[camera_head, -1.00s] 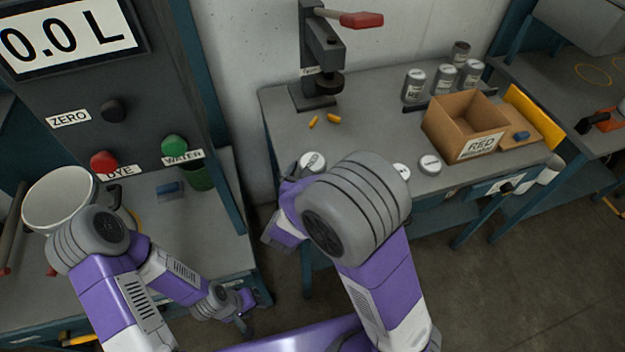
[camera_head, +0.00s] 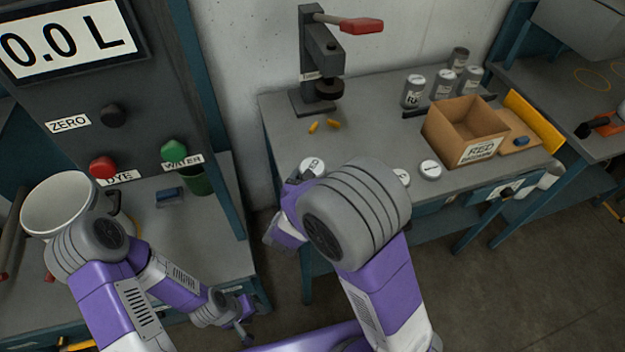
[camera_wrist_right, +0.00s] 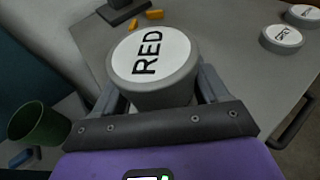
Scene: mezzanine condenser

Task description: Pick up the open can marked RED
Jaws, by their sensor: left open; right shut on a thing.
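A grey can with a white top marked RED (camera_wrist_right: 152,55) fills the middle of the right wrist view. My right gripper (camera_wrist_right: 160,92) has a finger on each side of it and is shut on it. In the head view this can (camera_head: 312,166) shows at the bench's front left, partly hidden by my right wrist. I cannot tell whether it touches the bench. The right fingers are mostly hidden in the head view. My left gripper (camera_head: 244,318) is low at the left bench's front, open, with no object seen in it.
Two more white-topped cans, one (camera_head: 430,169) clear and one (camera_head: 402,177) partly hidden, stand right of my wrist. A cardboard box marked RED (camera_head: 465,135), several upright cans (camera_head: 442,84) and a press (camera_head: 320,65) stand behind. Yellow pieces (camera_head: 325,125) lie near the press.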

